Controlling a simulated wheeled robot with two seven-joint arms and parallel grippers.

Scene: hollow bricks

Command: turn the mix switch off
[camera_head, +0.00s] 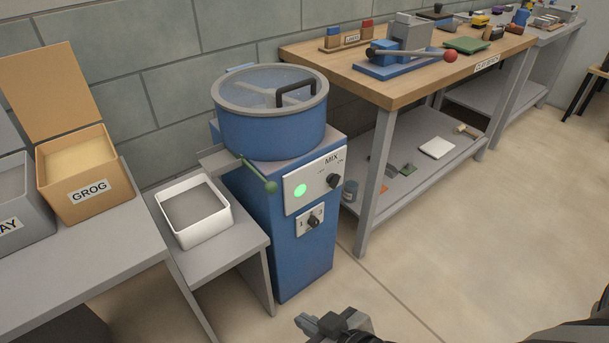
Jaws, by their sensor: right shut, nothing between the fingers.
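The blue mixer (265,215) stands in the middle, with a white panel (312,183) on its front. The panel carries the label MIX, a black mix switch knob (333,181) at its right, and a green lamp (300,190) that looks lit. Small marks above the knob are too small to read surely, and I cannot tell which way the knob points. A second black knob (313,221) sits on a smaller plate below. My right gripper (308,323) is at the bottom edge, below and apart from the mixer, shut and empty. My left gripper is not in view.
A green-knobbed lever (270,187) sticks out left of the panel. A lidded drum (270,120) tops the mixer. A white tray (195,215) stands on a low bench to the left. A wooden workbench (400,85) stands behind right. The floor in front is clear.

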